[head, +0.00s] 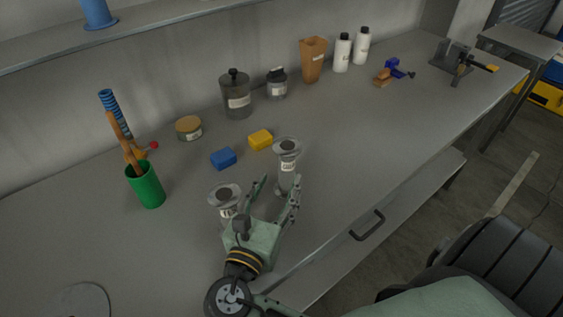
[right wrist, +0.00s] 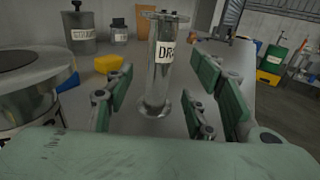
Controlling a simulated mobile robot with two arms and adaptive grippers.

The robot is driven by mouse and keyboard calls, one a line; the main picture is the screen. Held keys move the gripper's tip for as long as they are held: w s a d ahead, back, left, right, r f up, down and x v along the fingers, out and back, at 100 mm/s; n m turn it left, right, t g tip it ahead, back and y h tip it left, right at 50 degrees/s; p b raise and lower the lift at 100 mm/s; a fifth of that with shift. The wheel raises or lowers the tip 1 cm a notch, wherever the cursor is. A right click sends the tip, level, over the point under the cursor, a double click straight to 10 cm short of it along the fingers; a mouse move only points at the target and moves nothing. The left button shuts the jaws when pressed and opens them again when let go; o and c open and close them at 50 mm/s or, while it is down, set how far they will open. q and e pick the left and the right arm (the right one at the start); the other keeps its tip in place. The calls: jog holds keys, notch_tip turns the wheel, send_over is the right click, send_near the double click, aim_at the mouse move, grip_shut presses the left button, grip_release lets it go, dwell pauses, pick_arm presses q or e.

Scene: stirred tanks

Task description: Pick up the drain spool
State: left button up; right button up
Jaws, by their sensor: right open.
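The drain spool (right wrist: 160,75) is a shiny metal spool with flanged ends and a white label reading "DR…". It stands upright on the bench, straight ahead between the open fingers in the right wrist view. In the head view the drain spool (head: 288,166) stands just beyond my right gripper (head: 279,191). My right gripper is open and empty, and it also shows in the right wrist view (right wrist: 160,100). A second similar metal spool (head: 226,197) stands left of my right gripper; its lower part is partly hidden by the gripper. My left gripper is not in view.
A blue block (head: 223,158) and a yellow block (head: 260,139) lie behind the spools. A green cup (head: 147,187) with tools stands left. Jars (head: 236,98), a brown container (head: 313,62) and white bottles (head: 343,53) line the back.

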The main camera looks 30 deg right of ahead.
aim_at(284, 173)
jog(key=shift+x, duration=1.1)
jog(key=p+x, duration=0.1)
jog(key=x, duration=0.2)
jog(key=shift+w+d+f, duration=0.1)
jog(key=shift+w+d, duration=0.3)
jog(key=shift+d, duration=0.05)
jog(key=shift+d+f, duration=0.1)
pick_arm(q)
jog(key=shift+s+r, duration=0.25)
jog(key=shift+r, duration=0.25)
pick_arm(e)
grip_shut()
